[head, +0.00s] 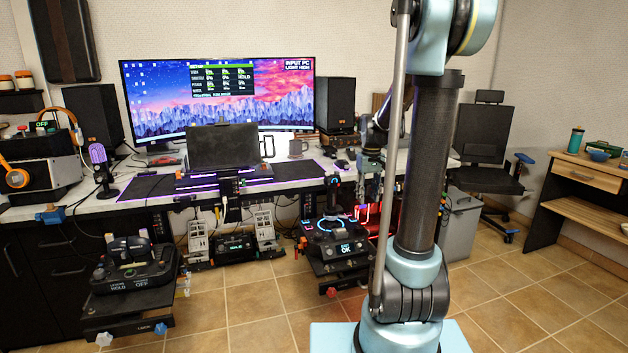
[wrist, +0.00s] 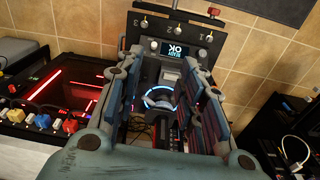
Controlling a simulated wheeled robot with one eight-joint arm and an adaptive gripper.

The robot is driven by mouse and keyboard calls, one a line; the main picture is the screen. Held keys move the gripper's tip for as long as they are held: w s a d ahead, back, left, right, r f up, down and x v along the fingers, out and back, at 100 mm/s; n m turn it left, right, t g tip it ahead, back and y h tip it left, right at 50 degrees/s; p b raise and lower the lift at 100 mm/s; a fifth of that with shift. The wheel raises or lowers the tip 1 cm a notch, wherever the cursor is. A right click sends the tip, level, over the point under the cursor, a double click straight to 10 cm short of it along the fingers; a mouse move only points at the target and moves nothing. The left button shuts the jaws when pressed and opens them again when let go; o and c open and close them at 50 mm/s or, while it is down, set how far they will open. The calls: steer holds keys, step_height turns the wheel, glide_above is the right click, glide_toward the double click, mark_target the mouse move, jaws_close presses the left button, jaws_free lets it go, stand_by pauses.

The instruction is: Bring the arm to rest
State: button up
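My arm (head: 424,170) stands upright in the right half of the head view, a dark column between pale blue joints. My gripper (head: 368,190) hangs fingers down behind the column, near the front edge of the desk, partly hidden by the arm. In the wrist view, my gripper (wrist: 172,80) has its two fingers wide apart, with nothing held between them. Beyond the fingers is a control panel with a glowing blue ring and a small screen reading OK (wrist: 176,50).
The joystick panel (head: 338,240) is mounted below the desk, left of my gripper. Another control unit (head: 130,270) is at the left. A grey bin (head: 462,225) and chair (head: 485,145) are at the right. Tiled floor is clear in front.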

steer(key=s+r+m, duration=0.1)
steer(key=s, duration=1.5)
steer(key=s+f+m, duration=0.1)
steer(key=s+f, duration=0.2)
steer(key=s, duration=0.3)
steer(key=s+f+m+t, duration=0.1)
steer(key=s+f, duration=0.2)
steer(key=s, duration=0.4)
steer(key=shift+s+f, duration=0.25)
steer(key=shift+f, duration=0.1)
